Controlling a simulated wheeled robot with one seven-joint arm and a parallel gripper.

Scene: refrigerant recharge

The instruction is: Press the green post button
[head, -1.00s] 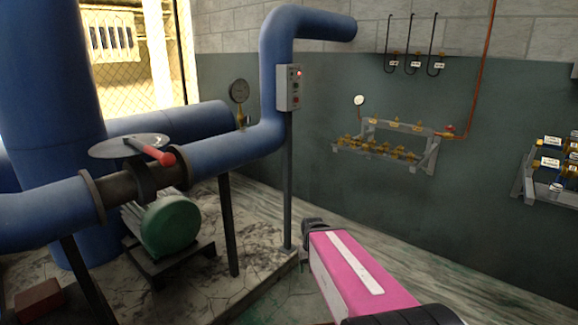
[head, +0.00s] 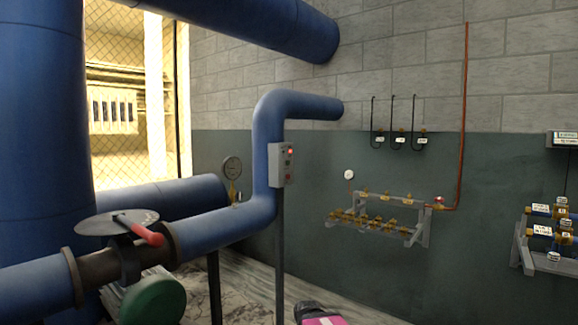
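A grey control box (head: 281,165) is mounted on a thin post (head: 279,255) beside the blue pipe. A red light (head: 290,151) glows near its top. Small buttons below the light are too small for me to tell which is green. The front end of my pink arm, with my dark gripper (head: 311,308), shows at the bottom edge of the head view. It is well below the box in the picture, apart from it and just right of the post's foot. Its fingers cannot be made out, and most of the arm is out of frame.
A blue pipe (head: 225,222) with a red-handled valve wheel (head: 117,222) runs at the left, with a round gauge (head: 232,167) behind it. A brass manifold rack (head: 380,220) and three black hoses (head: 396,115) are on the wall. Another rack (head: 548,240) is at the right.

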